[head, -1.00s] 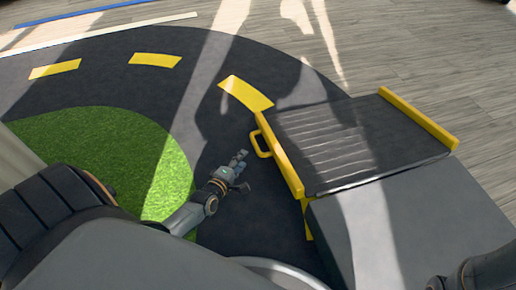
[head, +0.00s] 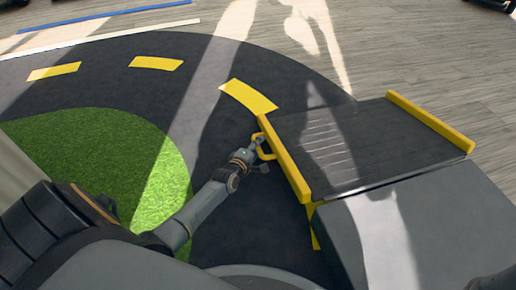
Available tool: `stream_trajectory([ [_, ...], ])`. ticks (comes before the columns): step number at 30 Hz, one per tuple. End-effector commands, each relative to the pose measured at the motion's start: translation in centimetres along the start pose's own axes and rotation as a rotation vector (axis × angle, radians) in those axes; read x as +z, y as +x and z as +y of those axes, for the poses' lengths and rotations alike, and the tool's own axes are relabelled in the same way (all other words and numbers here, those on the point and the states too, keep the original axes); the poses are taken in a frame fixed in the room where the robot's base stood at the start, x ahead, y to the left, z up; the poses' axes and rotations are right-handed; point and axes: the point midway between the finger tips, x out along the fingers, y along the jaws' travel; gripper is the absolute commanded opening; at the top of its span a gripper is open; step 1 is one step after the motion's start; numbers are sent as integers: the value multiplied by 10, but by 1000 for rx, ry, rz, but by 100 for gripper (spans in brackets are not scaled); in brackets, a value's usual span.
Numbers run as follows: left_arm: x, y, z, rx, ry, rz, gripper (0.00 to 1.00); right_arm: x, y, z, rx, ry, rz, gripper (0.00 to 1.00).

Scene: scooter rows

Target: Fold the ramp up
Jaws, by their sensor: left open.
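The ramp (head: 350,140) is a dark panel with ridges across its middle and yellow side rails. It lies folded down, reaching from the edge of the grey platform (head: 425,225) out over the dark floor. A small yellow loop handle (head: 266,155) sticks out from its left rail (head: 285,165). My left gripper (head: 259,146) is open at this handle, its fingers overlapping the loop in the head view. I cannot tell whether they touch it. My right gripper is not in view.
A dark track with yellow dashes (head: 156,63) curves around a green turf patch (head: 85,160) on the left. Wood-look floor (head: 420,50) lies beyond the ramp. The floor left of the ramp is clear apart from my left arm.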

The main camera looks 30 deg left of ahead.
Motion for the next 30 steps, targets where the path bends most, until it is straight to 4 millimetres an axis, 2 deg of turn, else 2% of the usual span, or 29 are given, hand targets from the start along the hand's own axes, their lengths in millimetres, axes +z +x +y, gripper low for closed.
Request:
stream_trajectory([
  [1,0,0,0,0,0,0,38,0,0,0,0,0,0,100],
  [6,0,0,0,0,0,0,4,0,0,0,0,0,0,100],
  [7,0,0,0,0,0,0,0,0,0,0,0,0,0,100],
  [17,0,-1,2,4,3,1,0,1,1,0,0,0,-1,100],
  [26,0,-4,16,37,31,9,0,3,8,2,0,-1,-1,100],
  [30,-1,-7,28,65,54,16,0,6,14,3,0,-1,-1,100],
])
